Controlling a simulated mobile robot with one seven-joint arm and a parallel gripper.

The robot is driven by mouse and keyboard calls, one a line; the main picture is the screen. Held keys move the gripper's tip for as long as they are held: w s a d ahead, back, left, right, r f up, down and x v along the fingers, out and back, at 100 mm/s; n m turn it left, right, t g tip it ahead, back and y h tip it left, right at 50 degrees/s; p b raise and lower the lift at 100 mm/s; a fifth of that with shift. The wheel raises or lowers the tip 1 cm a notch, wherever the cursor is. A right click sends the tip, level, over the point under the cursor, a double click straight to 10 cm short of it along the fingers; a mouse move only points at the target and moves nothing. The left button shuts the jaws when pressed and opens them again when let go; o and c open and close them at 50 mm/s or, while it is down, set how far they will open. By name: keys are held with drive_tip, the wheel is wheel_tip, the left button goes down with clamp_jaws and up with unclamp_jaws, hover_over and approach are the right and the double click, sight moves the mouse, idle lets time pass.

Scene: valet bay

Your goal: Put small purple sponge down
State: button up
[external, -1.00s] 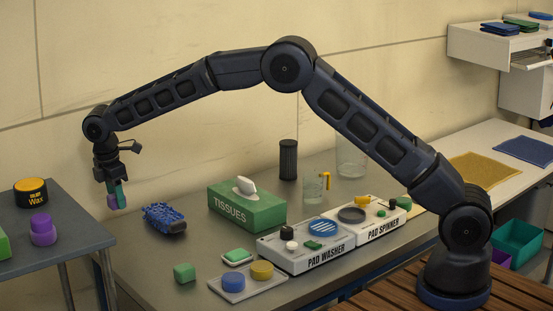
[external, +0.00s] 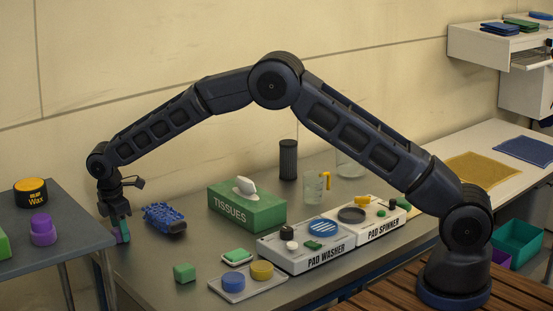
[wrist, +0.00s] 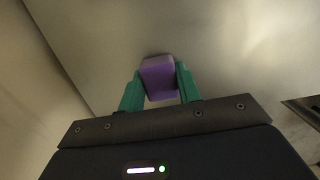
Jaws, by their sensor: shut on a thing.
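The small purple sponge (wrist: 158,78) is a block between the two green fingers of my gripper (wrist: 160,88) in the wrist view. My gripper is shut on it. In the external view my gripper (external: 122,232) points down at the left end of the grey worktop (external: 190,250), low over its surface. The sponge is mostly hidden behind the fingers there. I cannot tell whether it touches the worktop.
A blue bristly mitt (external: 164,218) lies just right of my gripper. A green tissue box (external: 247,211) and a green cube (external: 184,272) are further right. A side table (external: 60,262) with a wax tin (external: 31,192) and a purple item (external: 43,230) stands left.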

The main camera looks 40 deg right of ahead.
sight(116, 230)
drive_tip(key=shift+f, duration=0.1)
drive_tip(key=o, duration=0.9)
drive_tip(key=shift+o, duration=0.2)
wheel_tip(116, 230, up, 12)
drive_tip(key=a, duration=0.1)
drive_tip(key=shift+a, duration=0.25)
